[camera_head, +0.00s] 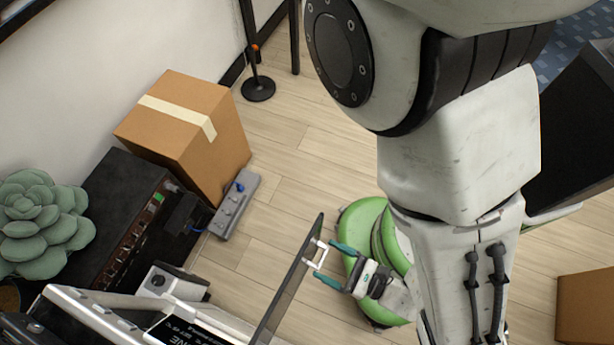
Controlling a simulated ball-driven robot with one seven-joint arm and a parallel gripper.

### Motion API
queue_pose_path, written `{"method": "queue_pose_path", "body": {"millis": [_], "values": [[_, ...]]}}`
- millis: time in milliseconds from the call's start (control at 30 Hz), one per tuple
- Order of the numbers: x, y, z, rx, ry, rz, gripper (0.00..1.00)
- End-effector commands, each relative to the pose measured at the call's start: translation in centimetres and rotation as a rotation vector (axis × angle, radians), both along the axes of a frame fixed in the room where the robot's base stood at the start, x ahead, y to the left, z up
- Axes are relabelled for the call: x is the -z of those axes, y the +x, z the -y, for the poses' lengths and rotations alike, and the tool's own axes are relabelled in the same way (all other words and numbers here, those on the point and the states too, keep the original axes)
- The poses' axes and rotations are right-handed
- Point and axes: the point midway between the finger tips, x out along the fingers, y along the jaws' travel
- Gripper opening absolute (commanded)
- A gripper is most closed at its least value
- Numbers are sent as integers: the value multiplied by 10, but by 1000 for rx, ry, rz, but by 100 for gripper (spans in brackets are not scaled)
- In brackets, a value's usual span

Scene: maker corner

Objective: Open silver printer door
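The silver printer (130,322) is at the lower left, partly cut off by the bottom edge. Its door (291,280) is a thin dark panel seen nearly edge-on, standing out from the right end of the printer's front. A white handle (319,256) sticks out from the door's right face. My gripper (323,261) has teal fingertips spread apart, one near each end of the handle. The gripper looks open, and I cannot tell whether the fingertips touch the handle. The printer's inside and the door's hinge are hidden.
A black amplifier-like box (125,215) with a succulent (40,225) beside it stands at left. A cardboard box (185,130) and grey power strip (235,205) are behind. Another carton (588,305) is at lower right. Wooden floor (310,150) is clear behind the door.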

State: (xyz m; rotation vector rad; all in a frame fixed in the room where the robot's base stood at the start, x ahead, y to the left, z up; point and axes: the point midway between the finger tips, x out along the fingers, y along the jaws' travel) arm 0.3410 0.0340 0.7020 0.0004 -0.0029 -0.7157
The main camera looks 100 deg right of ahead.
Motion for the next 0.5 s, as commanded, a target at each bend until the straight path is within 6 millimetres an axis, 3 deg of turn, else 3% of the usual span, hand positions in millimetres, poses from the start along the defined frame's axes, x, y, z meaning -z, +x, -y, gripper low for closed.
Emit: {"method": "queue_pose_path", "body": {"millis": [167,500], "values": [[0,0,0,0,0,-1,100],[2,-6,-5,0,2,-4,100]]}}
